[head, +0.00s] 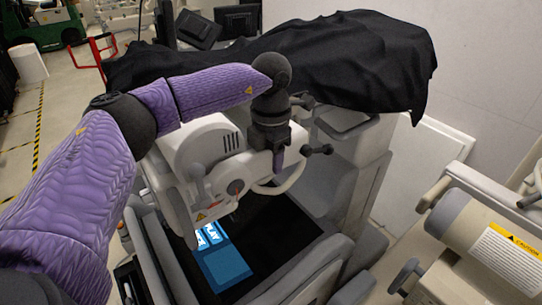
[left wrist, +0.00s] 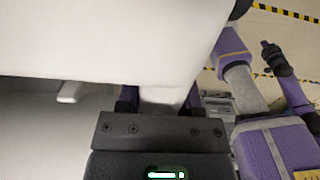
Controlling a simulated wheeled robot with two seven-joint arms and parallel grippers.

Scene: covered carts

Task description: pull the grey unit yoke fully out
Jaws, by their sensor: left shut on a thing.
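The grey unit (head: 205,150) is a pale, rounded machine in the middle of the head view. Its yoke (head: 290,181) is a pale curved bar on the near right side, partly hidden by my gripper. My left gripper (head: 278,162) points down at it and is shut on it. In the left wrist view, a pale bar (left wrist: 162,95) sits between the two purple fingers of the left gripper (left wrist: 160,101). A dark end on a purple arm at the upper right of that view looks like my right gripper (left wrist: 270,52); its fingers are too small to read.
A black cover (head: 340,55) drapes over the cart behind. Dark knobs (head: 318,150) stick out close right of my gripper. A blue lit screen (head: 222,262) lies below the unit. A beige machine with a caution label (head: 508,262) stands at right. Open floor shows at far left.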

